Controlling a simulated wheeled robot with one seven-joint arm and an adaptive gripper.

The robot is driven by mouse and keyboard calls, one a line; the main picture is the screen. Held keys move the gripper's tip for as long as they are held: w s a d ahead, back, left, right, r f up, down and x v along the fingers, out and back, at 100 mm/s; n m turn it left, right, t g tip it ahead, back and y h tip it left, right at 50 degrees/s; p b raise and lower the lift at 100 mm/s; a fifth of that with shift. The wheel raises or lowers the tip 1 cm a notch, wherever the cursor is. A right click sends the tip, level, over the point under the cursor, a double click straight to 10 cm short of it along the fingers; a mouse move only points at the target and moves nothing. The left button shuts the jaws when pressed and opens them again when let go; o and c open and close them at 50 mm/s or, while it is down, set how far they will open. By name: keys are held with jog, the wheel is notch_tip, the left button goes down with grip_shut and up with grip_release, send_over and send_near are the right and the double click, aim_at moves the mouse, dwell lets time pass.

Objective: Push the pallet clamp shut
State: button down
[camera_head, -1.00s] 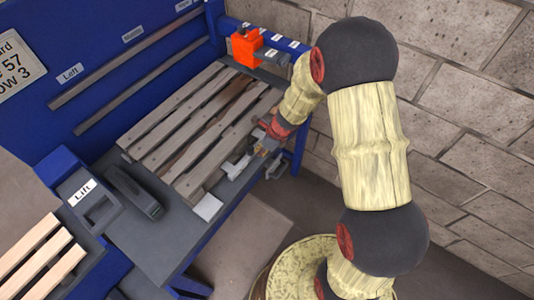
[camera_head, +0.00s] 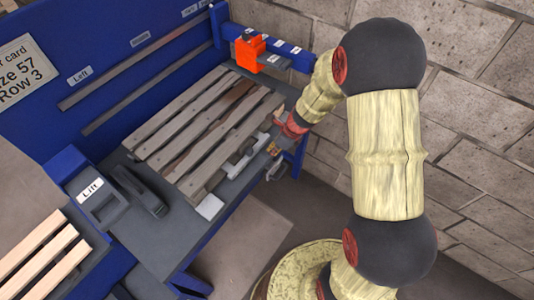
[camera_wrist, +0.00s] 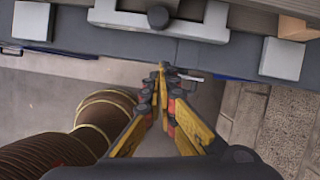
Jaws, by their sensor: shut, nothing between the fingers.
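The pallet clamp is a light grey bracket (camera_head: 238,163) at the near long side of the grey wooden pallet (camera_head: 190,128) on the table. In the wrist view the bracket (camera_wrist: 125,18) spans the top, with a dark round knob (camera_wrist: 158,17) at its middle. My gripper (camera_wrist: 166,72) is shut and empty. It points at the table edge just in front of the knob, apart from the bracket in the picture. In the head view my gripper (camera_head: 273,149) is small and partly hidden by my wrist. I cannot tell how far the clamp is closed.
Pale square blocks stand at the table edge to the left (camera_wrist: 32,20) and right (camera_wrist: 282,58) of the clamp. A "Lift" box (camera_head: 100,205) and dark handle (camera_head: 140,190) are at left. A brick wall is right.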

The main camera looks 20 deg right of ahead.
jog(key=p+v, duration=0.1)
jog(key=v, duration=0.4)
jog(key=shift+s+r, duration=0.1)
dwell(0.5)
jog(key=s+a+r+n+g, duration=0.2)
jog(key=s+r+n, duration=0.3)
jog(key=s+n, duration=0.65)
jog(key=s+r+n+t+h+b, duration=0.1)
jog(key=s+r+n, duration=0.3)
jog(key=r+n, duration=0.1)
jog(key=s+r+n+t+h+b, duration=0.1)
jog(key=s+r+n+t, duration=0.1)
jog(key=r+n, duration=0.3)
jog(key=s+r+n+t+h+b, duration=0.1)
jog(key=s+r+n, duration=0.4)
jog(key=r, duration=0.5)
jog(key=shift+s+a+t+b, duration=0.3)
jog(key=shift+a+b, duration=0.15)
